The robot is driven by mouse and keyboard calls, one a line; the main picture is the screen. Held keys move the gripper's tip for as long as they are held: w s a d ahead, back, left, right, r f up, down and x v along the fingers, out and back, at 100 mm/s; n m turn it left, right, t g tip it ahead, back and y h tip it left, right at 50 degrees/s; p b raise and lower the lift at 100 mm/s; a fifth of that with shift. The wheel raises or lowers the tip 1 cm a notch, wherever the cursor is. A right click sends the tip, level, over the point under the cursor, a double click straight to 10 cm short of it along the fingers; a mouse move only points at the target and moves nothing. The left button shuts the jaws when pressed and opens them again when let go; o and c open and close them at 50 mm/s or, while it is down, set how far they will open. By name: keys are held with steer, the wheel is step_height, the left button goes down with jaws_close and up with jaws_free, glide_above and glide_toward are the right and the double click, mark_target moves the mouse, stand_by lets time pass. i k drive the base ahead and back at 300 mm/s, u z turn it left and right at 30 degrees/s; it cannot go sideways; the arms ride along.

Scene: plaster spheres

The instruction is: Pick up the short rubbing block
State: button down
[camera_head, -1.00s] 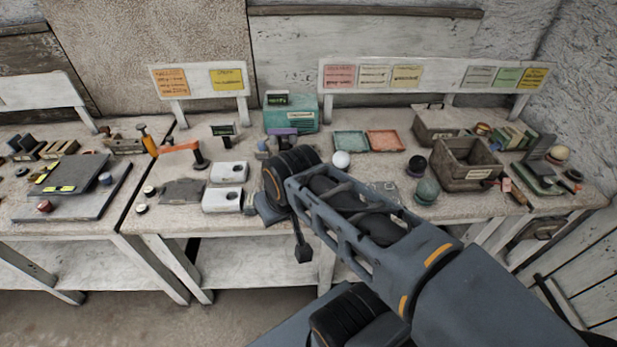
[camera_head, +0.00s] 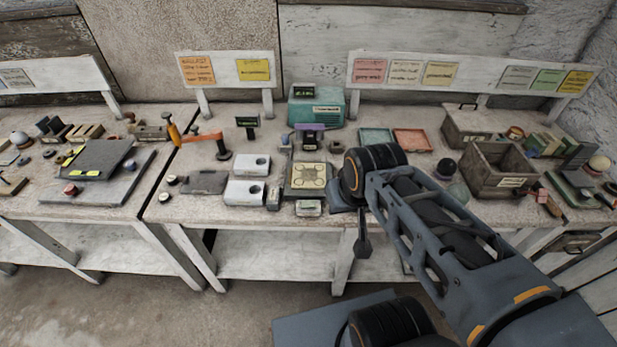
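I cannot tell which object is the short rubbing block. Small tan and dark blocks (camera_head: 85,132) stand in a row at the back of the left table, and several green and tan blocks (camera_head: 545,143) stand at the far right, behind the open crate. All are too small to tell apart by length. My arm reaches in from the lower right, its black joint over the front middle of the main bench. A dark part hangs below that joint, in front of the bench edge. My gripper's fingers cannot be made out, and no held object shows.
White blocks with holes (camera_head: 245,191), a square plate with round pads (camera_head: 308,177) and a teal box (camera_head: 316,108) occupy the middle. The floor at front left is clear.

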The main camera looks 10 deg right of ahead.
mark_target(273, 195)
steer(key=k, duration=0.6)
steer(key=u, duration=0.75)
steer(key=i, duration=1)
steer(key=z, duration=0.25)
